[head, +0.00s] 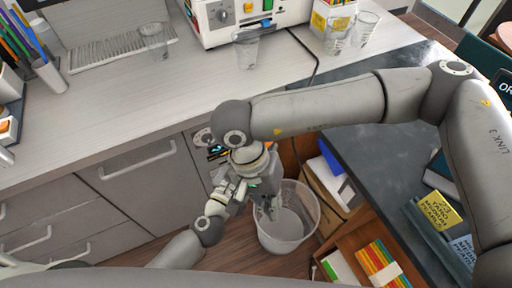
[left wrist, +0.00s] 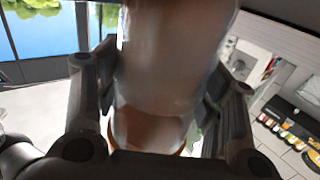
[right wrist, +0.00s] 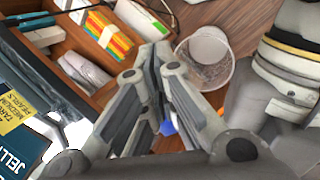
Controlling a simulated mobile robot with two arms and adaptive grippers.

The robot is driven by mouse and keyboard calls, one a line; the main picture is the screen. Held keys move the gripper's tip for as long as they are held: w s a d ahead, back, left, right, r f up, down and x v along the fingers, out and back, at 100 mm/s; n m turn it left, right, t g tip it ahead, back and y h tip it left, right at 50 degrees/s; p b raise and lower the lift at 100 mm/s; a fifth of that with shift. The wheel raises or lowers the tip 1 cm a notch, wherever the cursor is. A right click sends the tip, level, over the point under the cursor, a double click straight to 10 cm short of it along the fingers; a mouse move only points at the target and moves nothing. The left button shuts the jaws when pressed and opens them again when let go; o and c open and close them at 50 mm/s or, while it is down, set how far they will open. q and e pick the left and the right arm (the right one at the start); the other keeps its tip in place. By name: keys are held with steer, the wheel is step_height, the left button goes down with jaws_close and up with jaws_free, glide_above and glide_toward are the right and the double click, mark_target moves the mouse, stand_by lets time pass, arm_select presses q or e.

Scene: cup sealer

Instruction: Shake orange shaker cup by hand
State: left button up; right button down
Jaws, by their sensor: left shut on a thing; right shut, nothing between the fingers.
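The shaker cup (left wrist: 165,60) fills the middle of the left wrist view. It is a smooth, cloudy, brownish cylinder with an orange edge at its lower end. My left gripper (left wrist: 160,85) is shut on it, one finger on each side. In the head view my left gripper (head: 228,188) is beside my right wrist, and I cannot make out the cup there. My right gripper (head: 268,207) points down over the bin area, shut and empty. In the right wrist view its fingertips (right wrist: 163,62) are together.
A translucent bin (head: 288,230) stands on the wooden floor below my grippers. The white counter (head: 110,105) holds clear cups (head: 246,50) and a white machine (head: 250,15). A dark counter (head: 385,155) lies right, with an open wooden drawer (head: 345,235) beneath it.

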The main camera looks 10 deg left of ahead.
steer(key=w+a+r+m+y, duration=0.1)
steer(key=w+r+m, duration=0.2)
steer(key=w+r, duration=0.2)
steer(key=w+a+r+m+t+y, duration=0.1)
steer(key=w+a+r+m, duration=0.1)
steer(key=w+r, duration=0.3)
steer(key=w+a+r+m+t+y, duration=0.1)
steer(key=w+r+m, duration=0.4)
steer(key=r, duration=0.1)
steer(key=shift+a+r+y, duration=0.15)
steer(key=shift+a+y, duration=0.15)
steer(key=shift+a, duration=0.1)
steer(key=shift+f, duration=2.65)
steer(key=shift+f, duration=1.1)
